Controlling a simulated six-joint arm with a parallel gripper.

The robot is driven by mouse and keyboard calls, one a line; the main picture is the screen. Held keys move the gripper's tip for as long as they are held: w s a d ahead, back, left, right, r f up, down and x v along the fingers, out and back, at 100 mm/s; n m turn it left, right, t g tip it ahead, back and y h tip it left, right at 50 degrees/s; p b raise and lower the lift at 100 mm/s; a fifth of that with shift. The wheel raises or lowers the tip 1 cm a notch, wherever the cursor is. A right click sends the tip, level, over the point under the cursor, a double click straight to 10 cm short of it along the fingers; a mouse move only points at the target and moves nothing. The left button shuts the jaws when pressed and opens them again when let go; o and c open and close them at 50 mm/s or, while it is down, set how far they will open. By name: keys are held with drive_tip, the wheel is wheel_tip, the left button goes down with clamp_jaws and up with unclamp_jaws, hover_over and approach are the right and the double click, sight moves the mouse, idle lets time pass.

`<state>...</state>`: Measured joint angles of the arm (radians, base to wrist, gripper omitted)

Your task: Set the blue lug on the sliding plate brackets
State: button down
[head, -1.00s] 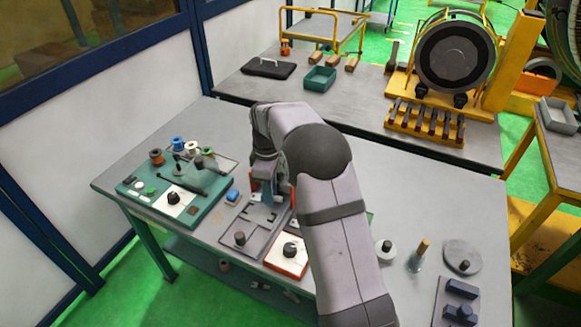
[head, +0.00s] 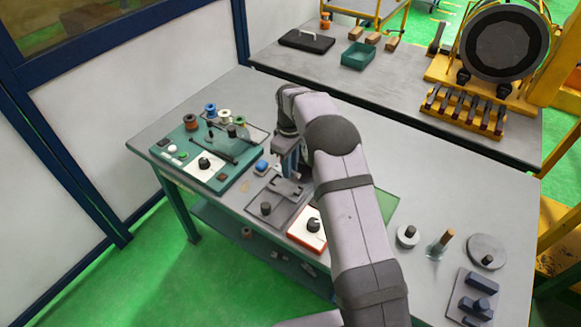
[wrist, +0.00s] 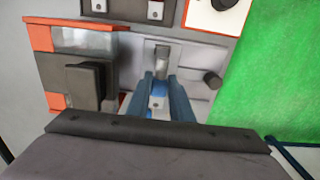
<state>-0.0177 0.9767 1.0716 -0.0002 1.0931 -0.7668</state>
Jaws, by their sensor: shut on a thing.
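My gripper (wrist: 160,98) has blue-grey fingers shut on a small pale and blue piece, which looks like the blue lug (wrist: 157,103). The fingers hide much of it. In the head view my gripper (head: 290,172) points down over the back part of the grey sliding plate fixture (head: 256,192). That fixture also shows in the wrist view (wrist: 196,80), with a dark knob at its right. A pale upright bracket (wrist: 162,54) stands just beyond the fingertips. I cannot tell whether the held piece touches the brackets.
A red-edged box with a knob (head: 306,236) stands just right of the fixture. In the wrist view an orange-and-grey unit (wrist: 75,65) is close left of my fingers. Free table lies toward the back right.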

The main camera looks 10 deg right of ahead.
drive_tip(key=shift+f+b, duration=1.4)
drive_tip(key=shift+f, duration=0.5)
drive_tip(key=shift+f+b, duration=0.45)
drive_tip(key=shift+f, duration=0.9)
idle(0.8)
idle(0.5)
drive_tip(key=c, duration=1.5)
unclamp_jaws()
drive_tip(key=shift+o, duration=1.2)
drive_tip(key=shift+r, duration=0.15)
drive_tip(key=shift+r+p, duration=2.5)
drive_tip(key=shift+r, duration=0.9)
